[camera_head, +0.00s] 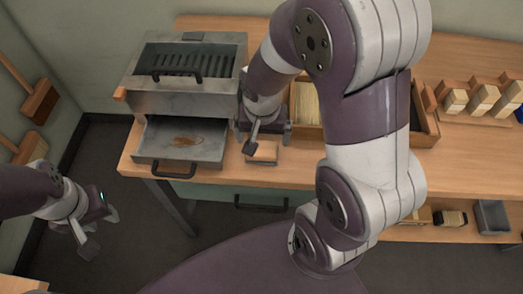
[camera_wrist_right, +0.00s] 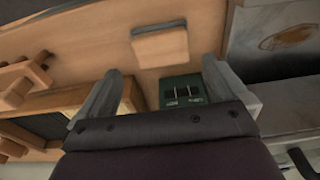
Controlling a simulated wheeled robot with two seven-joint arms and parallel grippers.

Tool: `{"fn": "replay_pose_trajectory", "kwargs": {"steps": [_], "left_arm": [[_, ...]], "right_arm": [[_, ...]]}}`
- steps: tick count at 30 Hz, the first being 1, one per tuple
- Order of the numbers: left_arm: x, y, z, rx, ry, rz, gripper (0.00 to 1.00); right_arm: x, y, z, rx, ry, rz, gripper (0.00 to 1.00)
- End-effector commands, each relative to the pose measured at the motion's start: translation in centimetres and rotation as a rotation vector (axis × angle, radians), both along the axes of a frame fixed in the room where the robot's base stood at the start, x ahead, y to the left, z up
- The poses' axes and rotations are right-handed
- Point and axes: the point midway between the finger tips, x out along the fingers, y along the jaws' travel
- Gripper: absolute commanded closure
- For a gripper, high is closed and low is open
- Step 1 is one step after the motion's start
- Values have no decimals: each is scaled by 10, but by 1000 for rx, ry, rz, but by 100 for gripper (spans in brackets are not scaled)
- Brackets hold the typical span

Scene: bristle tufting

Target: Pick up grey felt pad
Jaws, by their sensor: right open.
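A small flat block (camera_head: 262,153) lies on the bench, right of the open drawer. No other thing is plainly a grey felt pad. My right gripper (camera_head: 268,143) is open and empty close to the block, apart from it in the wrist view (camera_wrist_right: 162,68). My left gripper (camera_head: 100,230) hangs empty, left of the bench, its fingers apart.
A grey metal box (camera_head: 185,102) stands left on the bench, with a shallow open drawer (camera_head: 181,140) below it. A dark green labelled item (camera_wrist_right: 183,90) lies between my right fingers in the wrist view. Wooden brush blocks (camera_head: 483,98) stand at right. My right arm hides the bench middle.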

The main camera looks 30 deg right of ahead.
Motion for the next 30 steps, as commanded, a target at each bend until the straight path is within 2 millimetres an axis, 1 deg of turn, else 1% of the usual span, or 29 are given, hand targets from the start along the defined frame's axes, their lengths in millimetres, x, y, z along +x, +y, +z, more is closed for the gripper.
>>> {"fn": "replay_pose_trajectory", "kwargs": {"steps": [1, 5, 9, 12, 15, 20, 21, 23, 24, 25, 30], "left_arm": [[0, 0, -4, 0, 0, 0, 60], [0, 0, -7, 0, 0, 0, 60], [0, 0, -14, 0, -1, 0, 60], [0, 0, -19, 0, 0, 0, 60], [0, 0, -20, 0, 0, 0, 60], [0, 0, -19, 0, 0, 0, 60], [0, 0, -19, 0, 0, 0, 60], [0, 0, -19, 0, 0, 0, 60], [0, 0, -19, 0, 0, 0, 60], [0, 0, -19, 0, 0, 0, 60], [0, 0, -19, 0, 0, 0, 60]], "right_arm": [[1, -1, -11, -1, 3, 1, 0], [2, -1, -24, -1, 1, 2, 0], [3, -2, -52, 0, 4, 3, 0], [5, -3, -68, -1, 1, 2, 0], [6, -4, -73, 0, -1, 3, 0], [6, -4, -72, -1, -2, 3, 0], [6, -4, -72, -1, -2, 3, 3], [6, -4, -72, -1, -2, 3, 23], [6, -4, -72, -1, -2, 3, 36], [6, -4, -72, -1, -2, 3, 42], [6, -4, -72, -1, -2, 3, 42]]}}
